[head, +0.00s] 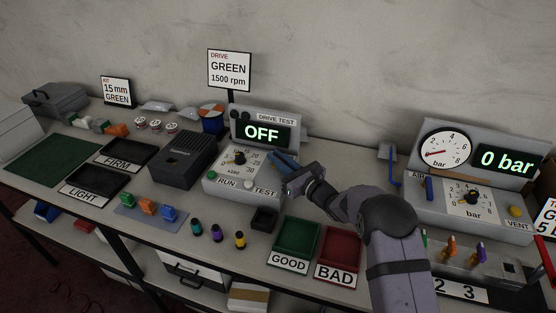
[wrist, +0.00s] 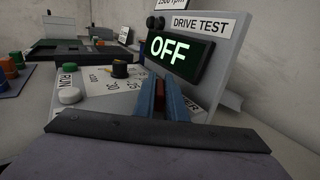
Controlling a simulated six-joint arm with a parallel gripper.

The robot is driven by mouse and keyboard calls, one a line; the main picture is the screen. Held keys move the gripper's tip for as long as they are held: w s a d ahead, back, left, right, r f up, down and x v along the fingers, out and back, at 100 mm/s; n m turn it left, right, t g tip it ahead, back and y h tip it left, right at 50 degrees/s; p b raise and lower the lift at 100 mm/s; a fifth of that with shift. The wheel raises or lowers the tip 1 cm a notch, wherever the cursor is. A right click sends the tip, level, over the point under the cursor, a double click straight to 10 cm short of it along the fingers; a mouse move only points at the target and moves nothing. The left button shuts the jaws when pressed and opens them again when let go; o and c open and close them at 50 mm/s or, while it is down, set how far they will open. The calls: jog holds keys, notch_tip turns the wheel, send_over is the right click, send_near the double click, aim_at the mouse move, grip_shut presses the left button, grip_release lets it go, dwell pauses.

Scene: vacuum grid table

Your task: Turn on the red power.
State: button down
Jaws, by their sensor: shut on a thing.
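The drive test unit (head: 215,186) stands in the middle of the table, and its display (head: 262,134) reads OFF. The display also shows large in the wrist view (wrist: 172,50). My gripper (head: 274,159) reaches in from the right to the right side of the unit's sloped panel. In the wrist view its two blue fingers (wrist: 161,88) are shut on a reddish-brown part, the red power switch (wrist: 160,102), by a label ending in ER. Most of the switch is hidden between the fingers, and its position cannot be told. It is hidden in the head view.
A dial (head: 239,158) and the RUN button (head: 210,174) are on the same panel, left of my gripper. Green GOOD (head: 296,238) and red BAD (head: 339,247) trays lie in front. A pressure unit (head: 470,215) reading 0 bar stands right.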

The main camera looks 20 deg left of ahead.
jog(key=shift+a+m+t+h+b, duration=0.1)
jog(key=shift+m+t+h+b, duration=0.45)
jog(key=shift+t+b, duration=0.3)
jog(key=shift+m+t+h+b, duration=0.55)
jog(key=shift+m+t+b, duration=0.1)
jog(key=shift+b, duration=0.2)
jog(key=shift+r, duration=0.1)
jog(key=c, duration=1.8)
grip_release()
jog(key=shift+s+d, duration=0.35)
jog(key=shift+d, duration=0.1)
jog(key=shift+b+v, duration=0.95)
jog(key=shift+v, duration=2.25)
